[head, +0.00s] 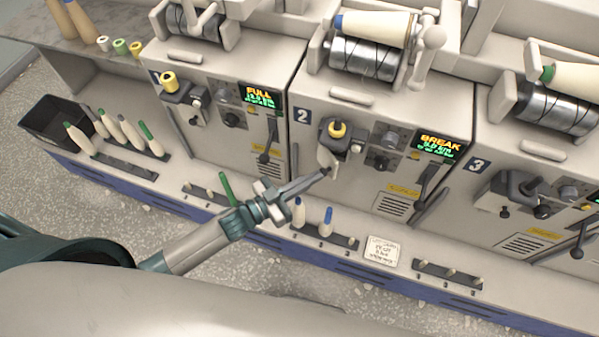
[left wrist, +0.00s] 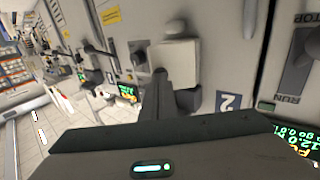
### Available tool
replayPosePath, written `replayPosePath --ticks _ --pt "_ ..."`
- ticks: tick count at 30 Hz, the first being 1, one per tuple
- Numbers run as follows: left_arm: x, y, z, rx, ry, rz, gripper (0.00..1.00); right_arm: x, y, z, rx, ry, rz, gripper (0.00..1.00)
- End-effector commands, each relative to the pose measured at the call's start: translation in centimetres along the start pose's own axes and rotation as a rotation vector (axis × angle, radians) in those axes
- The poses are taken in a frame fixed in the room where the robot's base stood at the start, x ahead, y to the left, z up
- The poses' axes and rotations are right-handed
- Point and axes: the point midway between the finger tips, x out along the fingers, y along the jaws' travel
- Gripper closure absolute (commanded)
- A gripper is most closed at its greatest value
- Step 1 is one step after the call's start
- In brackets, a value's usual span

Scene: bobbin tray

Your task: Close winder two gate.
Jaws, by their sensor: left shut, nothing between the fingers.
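Winder two (head: 312,90), marked "2", stands in the middle of the head view, and its display (head: 440,146) reads BREAK. Its gate appears to be the small cream flap (head: 327,158) beside the dark spindle block with a yellow bobbin (head: 338,130). The gate looks swung out from the block. It also shows as a pale plate (left wrist: 180,62) in the left wrist view. My left gripper (head: 325,172) is shut and empty, its tip right by the gate's lower edge; I cannot tell whether they touch. In the left wrist view its fingers (left wrist: 156,82) partly overlap the plate. My right gripper is not in view.
Winder one (head: 225,65), with a FULL display, stands left; winder three (head: 500,110) stands right. Two blue-tipped bobbins (head: 327,222) and a white card (head: 382,251) sit below winder two.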

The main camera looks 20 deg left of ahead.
Motion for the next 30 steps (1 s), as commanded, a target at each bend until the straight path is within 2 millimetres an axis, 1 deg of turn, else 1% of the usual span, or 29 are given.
replayPosePath --ticks 1,6,17,22,30 --pt "0.4 0.6 -0.2 -0.007 0.004 -0.030 1.00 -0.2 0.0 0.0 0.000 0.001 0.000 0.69" --pt "1.5 1.4 -0.1 -0.008 0.003 -0.131 1.00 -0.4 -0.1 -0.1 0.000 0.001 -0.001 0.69" --pt "3.0 2.4 0.0 -0.006 0.002 -0.310 1.00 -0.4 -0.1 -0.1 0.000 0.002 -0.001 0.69" --pt "3.7 2.6 0.0 0.001 0.001 -0.301 1.00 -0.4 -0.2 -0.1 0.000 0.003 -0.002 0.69" --pt "5.5 3.2 -0.1 0.001 0.002 -0.299 1.00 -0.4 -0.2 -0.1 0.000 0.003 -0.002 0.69"
